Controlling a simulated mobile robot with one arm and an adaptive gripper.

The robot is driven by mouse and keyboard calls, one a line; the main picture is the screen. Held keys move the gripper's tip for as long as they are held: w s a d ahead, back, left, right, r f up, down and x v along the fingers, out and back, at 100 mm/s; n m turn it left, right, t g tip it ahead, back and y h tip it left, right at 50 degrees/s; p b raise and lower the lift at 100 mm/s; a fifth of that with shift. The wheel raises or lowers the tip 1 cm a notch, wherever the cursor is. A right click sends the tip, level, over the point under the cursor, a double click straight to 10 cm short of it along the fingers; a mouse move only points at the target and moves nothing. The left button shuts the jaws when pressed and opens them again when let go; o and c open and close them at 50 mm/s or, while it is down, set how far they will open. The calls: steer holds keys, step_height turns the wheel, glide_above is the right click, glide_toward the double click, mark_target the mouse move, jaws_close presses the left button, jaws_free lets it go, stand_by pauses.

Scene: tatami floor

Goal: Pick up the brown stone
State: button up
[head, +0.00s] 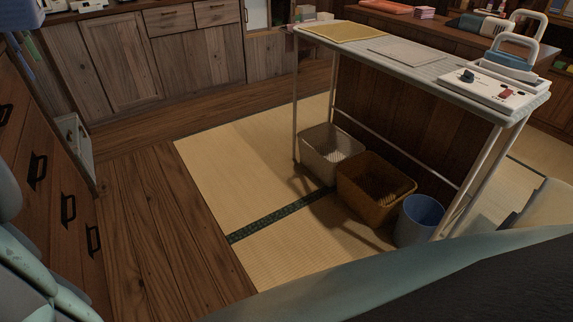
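I cannot make out a brown stone anywhere in the head view. My gripper is not in view. Pale teal and dark parts, apparently of my own body, fill the lower edge and the left edge and hide the floor behind them.
A narrow table (405,52) bears a yellow mat (345,32), an iron (514,62) and a white control box (495,92). Beneath stand a pale basket (331,147), a brown basket (375,187) and a blue bin (418,217). Wooden cabinets line the back. The tatami (240,160) left of the table is clear.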

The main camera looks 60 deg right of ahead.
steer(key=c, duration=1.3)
